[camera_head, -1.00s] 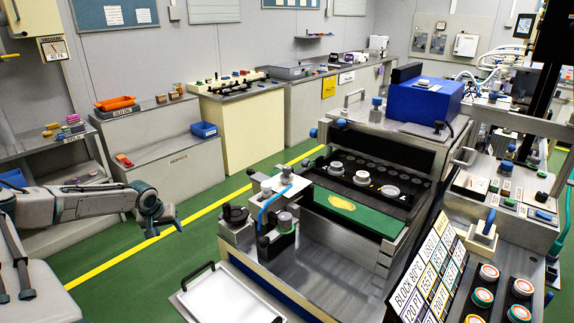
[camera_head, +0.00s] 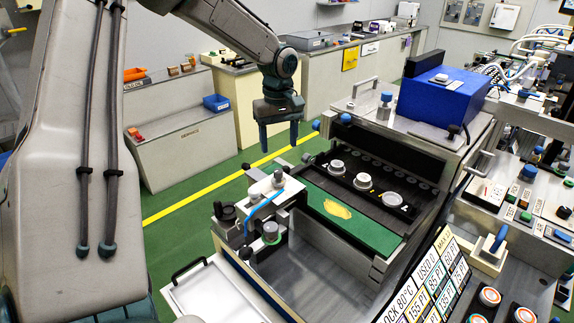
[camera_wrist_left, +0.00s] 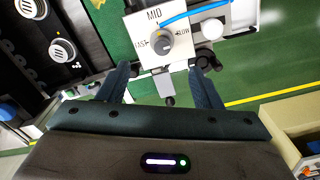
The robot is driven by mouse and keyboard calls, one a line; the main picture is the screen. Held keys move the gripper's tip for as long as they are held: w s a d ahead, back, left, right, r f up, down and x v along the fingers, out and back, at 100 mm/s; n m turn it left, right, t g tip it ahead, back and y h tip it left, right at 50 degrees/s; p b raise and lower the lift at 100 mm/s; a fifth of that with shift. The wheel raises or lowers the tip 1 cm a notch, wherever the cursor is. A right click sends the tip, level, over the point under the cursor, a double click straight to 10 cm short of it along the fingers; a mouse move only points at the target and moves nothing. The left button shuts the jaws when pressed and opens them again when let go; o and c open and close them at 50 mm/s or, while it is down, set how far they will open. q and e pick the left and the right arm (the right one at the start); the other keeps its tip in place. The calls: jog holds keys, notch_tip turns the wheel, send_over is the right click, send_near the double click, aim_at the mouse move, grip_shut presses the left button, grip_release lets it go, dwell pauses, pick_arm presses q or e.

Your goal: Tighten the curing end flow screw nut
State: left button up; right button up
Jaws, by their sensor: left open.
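A grey round knob (camera_wrist_left: 160,42) with a pointer sits on a white plate (camera_wrist_left: 146,20) marked MID, with further words to its left and right. It is the part that best fits the flow screw nut. A blue hose (camera_wrist_left: 195,12) runs past it. In the head view the white-topped fitting (camera_head: 262,188) with the blue hose stands at the press's left corner. My left gripper (camera_head: 279,143) hangs above and behind this fitting, fingers down, open and empty. In the left wrist view its fingertips (camera_wrist_left: 163,66) lie either side of the knob's line, apart from it. My right gripper is not in view.
A black strip with round grey caps (camera_head: 362,181) and a green panel (camera_head: 320,195) lie right of the fitting. A blue box (camera_head: 440,95) stands on the press. A black-handled tray (camera_head: 210,293) is in front. The floor behind, with a yellow line, is clear.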

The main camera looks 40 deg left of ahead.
aim_at(278, 170)
pick_arm(q)
jog(key=shift+s+f+p, duration=0.45)
jog(key=shift+s+f, duration=0.05)
jog(key=shift+f, duration=0.4)
jog(key=f, duration=0.2)
jog(key=f+p, duration=0.1)
jog(key=f, duration=0.1)
jog(key=w+f+p, duration=0.1)
jog(key=f, duration=0.2)
jog(key=shift+s+f+p, duration=0.25)
jog(key=shift+f+p, duration=0.2)
jog(key=shift+f, duration=0.25)
jog(key=shift+w+f, duration=0.1)
jog(key=shift+f, duration=0.05)
jog(key=c, duration=1)
